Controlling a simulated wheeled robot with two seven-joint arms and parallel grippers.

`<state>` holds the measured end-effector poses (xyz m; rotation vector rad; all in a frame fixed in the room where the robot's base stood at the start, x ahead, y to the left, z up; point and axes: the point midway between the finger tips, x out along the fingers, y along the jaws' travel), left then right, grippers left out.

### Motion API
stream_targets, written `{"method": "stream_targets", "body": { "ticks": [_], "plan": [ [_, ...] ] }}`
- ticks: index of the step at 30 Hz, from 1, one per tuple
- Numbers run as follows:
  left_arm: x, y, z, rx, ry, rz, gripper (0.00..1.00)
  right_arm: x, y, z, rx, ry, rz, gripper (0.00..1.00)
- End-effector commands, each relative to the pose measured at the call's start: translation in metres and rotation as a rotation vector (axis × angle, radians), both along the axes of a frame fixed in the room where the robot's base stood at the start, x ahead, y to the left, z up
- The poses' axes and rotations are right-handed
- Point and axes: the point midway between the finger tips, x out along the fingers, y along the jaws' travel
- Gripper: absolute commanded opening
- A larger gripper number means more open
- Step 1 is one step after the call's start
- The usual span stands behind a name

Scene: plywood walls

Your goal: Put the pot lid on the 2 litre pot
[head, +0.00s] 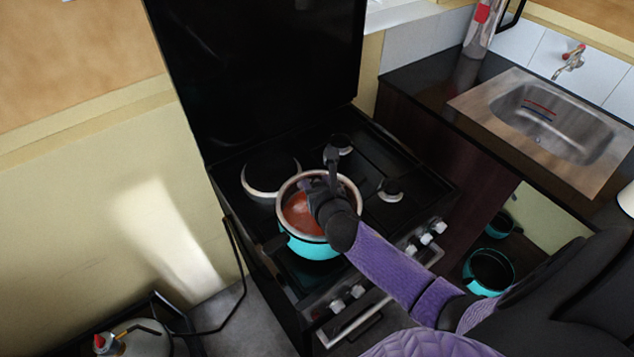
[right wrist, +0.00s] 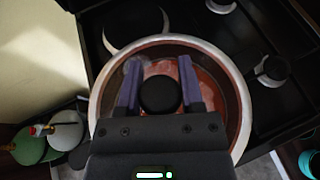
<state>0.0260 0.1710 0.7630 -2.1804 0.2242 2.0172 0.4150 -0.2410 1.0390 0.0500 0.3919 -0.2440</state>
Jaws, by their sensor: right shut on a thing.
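The turquoise pot (head: 308,247) stands on the front left part of the black stove, with dark handles at its front left and back. A see-through lid (head: 297,212) with a pale rim lies over its opening, and reddish brown shows through it. In the right wrist view the lid's black knob (right wrist: 160,95) sits between the two purple fingers of my right gripper (right wrist: 158,88). My right gripper is shut on this knob, above the pot's middle. I cannot tell whether the lid rests on the pot's rim or is slightly above it. My left gripper is not in view.
The stove (head: 415,165) has bare burners behind and right of the pot, and its black cover stands upright behind. A sink (head: 545,120) is in the counter at right. Another turquoise pot (head: 489,270) sits low at right. A gas bottle (head: 135,340) stands at bottom left.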

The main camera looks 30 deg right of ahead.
Motion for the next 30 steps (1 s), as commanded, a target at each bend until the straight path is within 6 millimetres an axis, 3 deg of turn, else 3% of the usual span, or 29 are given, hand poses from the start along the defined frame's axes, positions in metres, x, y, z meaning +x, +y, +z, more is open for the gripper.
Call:
{"method": "stream_targets", "body": {
  "ticks": [14,15,20,21,30],
  "plan": [
    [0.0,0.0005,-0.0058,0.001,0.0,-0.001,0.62,0.0001,0.0,-0.0082,0.0,-0.001,0.001,0.0],
    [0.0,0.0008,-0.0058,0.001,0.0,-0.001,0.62,0.0001,0.0,-0.0082,0.0,-0.001,0.001,0.5],
    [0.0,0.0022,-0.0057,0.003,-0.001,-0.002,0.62,0.0001,0.0,-0.0082,0.0,0.0,0.0,0.84],
    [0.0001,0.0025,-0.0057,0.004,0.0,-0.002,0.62,0.0,0.0,-0.0082,0.0,0.0,0.0,0.89],
    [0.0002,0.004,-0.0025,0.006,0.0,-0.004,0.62,-0.0059,0.0014,-0.0057,0.0,0.002,0.001,0.89]
  ]
}}
